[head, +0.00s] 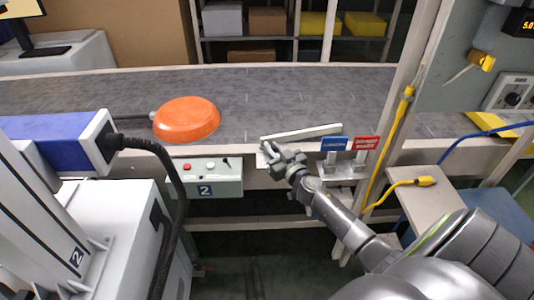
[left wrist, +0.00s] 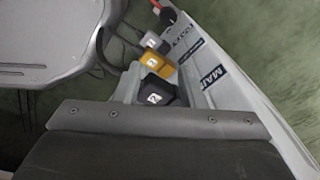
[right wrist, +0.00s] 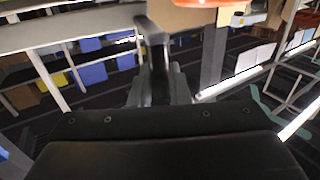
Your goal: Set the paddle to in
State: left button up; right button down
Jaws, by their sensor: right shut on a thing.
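The paddle, a long pale bar (head: 312,131), lies along the near edge of the conveyor, slightly slanted with its right end farther back. My right gripper (head: 268,150) is at the bar's left end, shut on the paddle's handle. The fingers cover most of the handle in the head view. In the right wrist view a dark upright handle (right wrist: 155,45) stands between the fingers. My left gripper (left wrist: 160,88) is away from the paddle.
An orange pan (head: 187,119) sits upside down on the grey conveyor (head: 275,84), left of the paddle. A control box (head: 207,178) hangs below the near rail. Blue and red signs (head: 366,143) stand right of my gripper. A post with yellow cable (head: 396,125) rises farther right.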

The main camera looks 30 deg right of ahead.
jog(key=shift+s+d+f+n+y, duration=0.2)
jog(key=shift+d+n+y, duration=0.35)
jog(key=shift+d, duration=0.2)
jog(key=shift+s+d+r+n+y, duration=0.15)
jog(key=shift+d+n+y, duration=0.4)
jog(key=shift+y, duration=0.4)
jog(key=shift+d+r+y, duration=0.1)
jog(key=shift+d+y, duration=0.3)
jog(key=shift+d, duration=0.35)
jog(key=c, duration=1.7)
grip_release()
jog(key=shift+d, duration=0.1)
jog(key=shift+o, duration=1.3)
jog(key=shift+d, duration=0.15)
jog(key=shift+a, duration=0.2)
